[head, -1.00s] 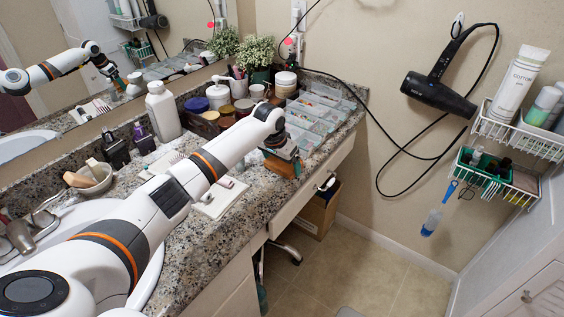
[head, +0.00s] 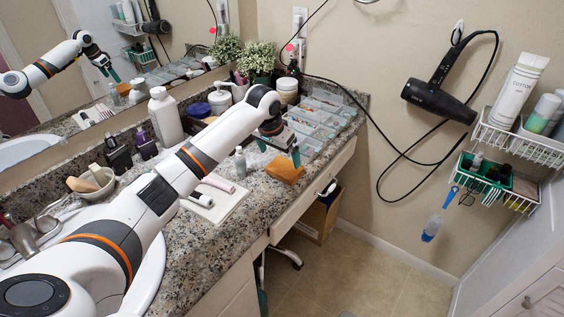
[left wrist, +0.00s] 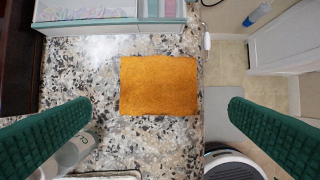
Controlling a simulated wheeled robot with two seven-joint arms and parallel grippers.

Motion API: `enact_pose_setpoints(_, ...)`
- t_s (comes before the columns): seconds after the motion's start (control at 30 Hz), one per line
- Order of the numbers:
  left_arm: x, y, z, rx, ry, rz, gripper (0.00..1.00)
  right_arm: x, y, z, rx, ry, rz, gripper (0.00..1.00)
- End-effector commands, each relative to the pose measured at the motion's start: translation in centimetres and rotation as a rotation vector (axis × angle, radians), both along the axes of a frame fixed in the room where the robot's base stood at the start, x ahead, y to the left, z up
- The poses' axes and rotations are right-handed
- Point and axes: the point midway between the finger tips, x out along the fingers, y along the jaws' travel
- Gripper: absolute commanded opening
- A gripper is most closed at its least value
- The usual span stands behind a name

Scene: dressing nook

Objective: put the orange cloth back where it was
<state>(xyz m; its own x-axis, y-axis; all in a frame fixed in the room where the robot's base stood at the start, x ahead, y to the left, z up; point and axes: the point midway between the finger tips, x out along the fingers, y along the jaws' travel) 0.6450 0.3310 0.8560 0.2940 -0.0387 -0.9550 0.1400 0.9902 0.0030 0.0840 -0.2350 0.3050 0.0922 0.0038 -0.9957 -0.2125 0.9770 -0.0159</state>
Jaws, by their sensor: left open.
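The orange cloth (head: 285,169) lies flat on the granite counter near its front edge, in front of the clear organizer. In the left wrist view the cloth (left wrist: 159,86) is a neat rectangle lying between and beyond my two green fingers. My left gripper (head: 278,154) is open and empty, raised above the counter over the cloth, apart from it. Its wide-spread fingers (left wrist: 160,125) show in the left wrist view. My right gripper is in neither view.
A compartment organizer (head: 312,125) stands behind the cloth. A white tray (head: 222,203) and a small bottle (head: 240,162) are to its left. A white pump bottle (head: 220,98) and jars stand along the mirror. The counter edge drops to the floor.

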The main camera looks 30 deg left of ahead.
Motion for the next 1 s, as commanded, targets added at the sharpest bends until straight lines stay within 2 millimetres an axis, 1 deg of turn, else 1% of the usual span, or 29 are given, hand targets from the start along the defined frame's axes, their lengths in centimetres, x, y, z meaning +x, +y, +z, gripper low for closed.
enact_pose_setpoints(0.03,-0.3,0.1,1.2,0.0,-0.003,-0.001,1.0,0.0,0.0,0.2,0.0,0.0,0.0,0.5)
enact_pose_setpoints(0.1,-0.6,0.1,2.3,0.0,-0.003,-0.001,1.0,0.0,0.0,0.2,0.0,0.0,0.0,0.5)
enact_pose_setpoints(0.2,-1.0,0.1,3.5,0.0,-0.002,-0.001,1.0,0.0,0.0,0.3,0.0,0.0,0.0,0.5)
enact_pose_setpoints(0.3,-1.3,0.2,4.2,0.0,-0.001,0.0,1.0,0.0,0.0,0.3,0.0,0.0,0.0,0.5)
enact_pose_setpoints(0.43,-1.4,0.2,4.5,0.0,0.0,0.0,1.0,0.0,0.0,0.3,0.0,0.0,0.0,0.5)
enact_pose_setpoints(1.0,-1.4,0.2,4.4,-0.001,0.0,0.0,1.0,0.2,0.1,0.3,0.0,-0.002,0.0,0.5)
